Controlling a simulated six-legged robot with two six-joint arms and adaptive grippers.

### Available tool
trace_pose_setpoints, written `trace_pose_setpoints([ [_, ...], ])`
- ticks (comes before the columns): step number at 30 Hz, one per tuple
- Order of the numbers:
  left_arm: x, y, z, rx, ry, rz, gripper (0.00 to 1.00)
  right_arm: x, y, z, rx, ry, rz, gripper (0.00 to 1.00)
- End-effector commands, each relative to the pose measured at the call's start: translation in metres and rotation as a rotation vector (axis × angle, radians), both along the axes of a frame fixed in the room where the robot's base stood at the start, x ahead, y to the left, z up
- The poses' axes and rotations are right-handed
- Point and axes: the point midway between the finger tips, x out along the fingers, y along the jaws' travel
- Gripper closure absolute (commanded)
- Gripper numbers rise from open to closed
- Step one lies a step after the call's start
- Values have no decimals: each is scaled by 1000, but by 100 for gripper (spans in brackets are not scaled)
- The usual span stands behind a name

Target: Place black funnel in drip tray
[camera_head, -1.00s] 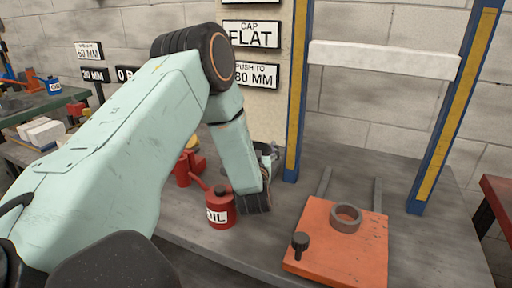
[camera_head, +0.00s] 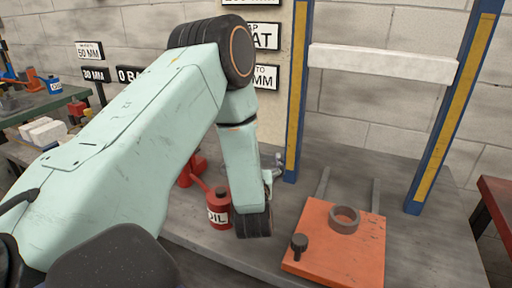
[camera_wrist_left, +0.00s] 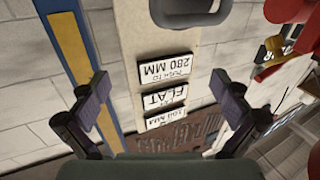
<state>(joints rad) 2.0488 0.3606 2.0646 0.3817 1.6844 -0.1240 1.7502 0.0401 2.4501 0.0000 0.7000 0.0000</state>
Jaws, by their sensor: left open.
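My left gripper (camera_wrist_left: 160,88) is open in the left wrist view, with its two fingers wide apart and nothing between them. In the head view my left arm reaches in from the left, and its wrist hides most of the gripper. A dark rounded thing with a pale inside (camera_wrist_left: 190,10) is cut off by the top edge of the wrist view, beyond the fingertips. I cannot tell whether it is the black funnel or the drip tray. Neither shows clearly in the head view. My right gripper is not in view.
A red oil can (camera_head: 219,208) stands close left of my left wrist. An orange plate (camera_head: 345,262) bearing a grey ring (camera_head: 344,219) and a black knob (camera_head: 299,243) lies to the right. A blue and yellow frame (camera_head: 297,95) rises behind. The bench's right part is bare.

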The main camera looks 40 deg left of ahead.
Motion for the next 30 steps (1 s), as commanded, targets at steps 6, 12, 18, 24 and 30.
trace_pose_setpoints([
  [6, -27, -25, -1, 1, 3, -3, 0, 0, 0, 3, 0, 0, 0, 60],
  [12, -37, -33, -1, 1, 1, -2, 0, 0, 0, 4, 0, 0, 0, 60],
  [18, -38, -33, -1, 1, -1, 0, 0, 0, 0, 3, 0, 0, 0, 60],
  [24, -38, -33, 1, 1, -1, 0, 0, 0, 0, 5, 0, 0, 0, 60],
  [30, -38, -33, 14, 1, -1, 0, 0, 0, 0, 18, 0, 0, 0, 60],
])
